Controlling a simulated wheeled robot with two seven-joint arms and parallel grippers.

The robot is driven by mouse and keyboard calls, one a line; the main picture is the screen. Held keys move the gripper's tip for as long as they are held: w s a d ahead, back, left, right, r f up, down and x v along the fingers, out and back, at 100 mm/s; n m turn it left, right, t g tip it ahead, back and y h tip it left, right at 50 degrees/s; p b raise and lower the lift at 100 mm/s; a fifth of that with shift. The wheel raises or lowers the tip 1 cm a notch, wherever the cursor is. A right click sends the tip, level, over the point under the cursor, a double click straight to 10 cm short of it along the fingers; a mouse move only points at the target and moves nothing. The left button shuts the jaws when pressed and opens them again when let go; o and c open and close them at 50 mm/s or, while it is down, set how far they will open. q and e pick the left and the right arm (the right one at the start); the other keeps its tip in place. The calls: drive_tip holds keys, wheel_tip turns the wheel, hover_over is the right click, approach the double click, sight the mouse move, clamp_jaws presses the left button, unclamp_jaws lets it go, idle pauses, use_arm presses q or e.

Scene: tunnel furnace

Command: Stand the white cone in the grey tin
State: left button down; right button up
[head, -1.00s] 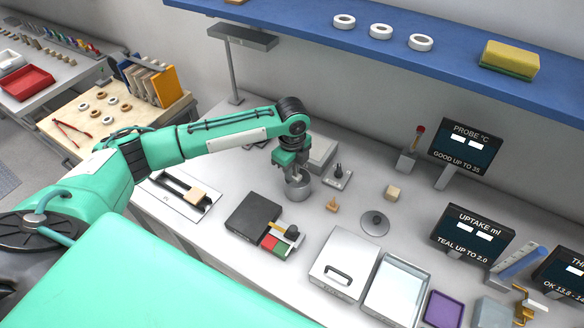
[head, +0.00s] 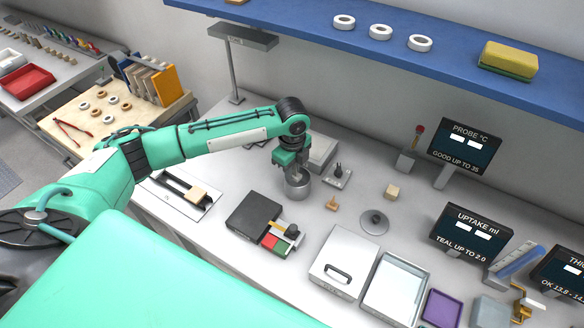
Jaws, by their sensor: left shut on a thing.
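The grey tin (head: 298,189) is a round metal cup standing on the white bench near the middle of the head view. My left gripper (head: 296,174) points down over the tin, its fingertips at or just inside the mouth. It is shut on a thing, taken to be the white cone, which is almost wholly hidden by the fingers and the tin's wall. I cannot tell whether the cone touches the tin's floor. My right gripper is not in view.
A round grey lid (head: 374,222) and a small tan cone-like piece (head: 332,203) lie right of the tin. A black box (head: 253,213) is in front of it, and a grey block (head: 322,152) behind. A blue shelf (head: 390,50) runs above the bench.

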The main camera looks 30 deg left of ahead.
use_arm(q)
drive_tip(key=shift+f, duration=0.65)
drive_tip(key=c, duration=1.2)
unclamp_jaws()
drive_tip(key=shift+r, duration=0.1)
drive_tip(key=shift+r+p, duration=1.4)
drive_tip(key=shift+p, duration=0.4)
wheel_tip(320, 180, up, 7)
drive_tip(key=p, duration=0.7)
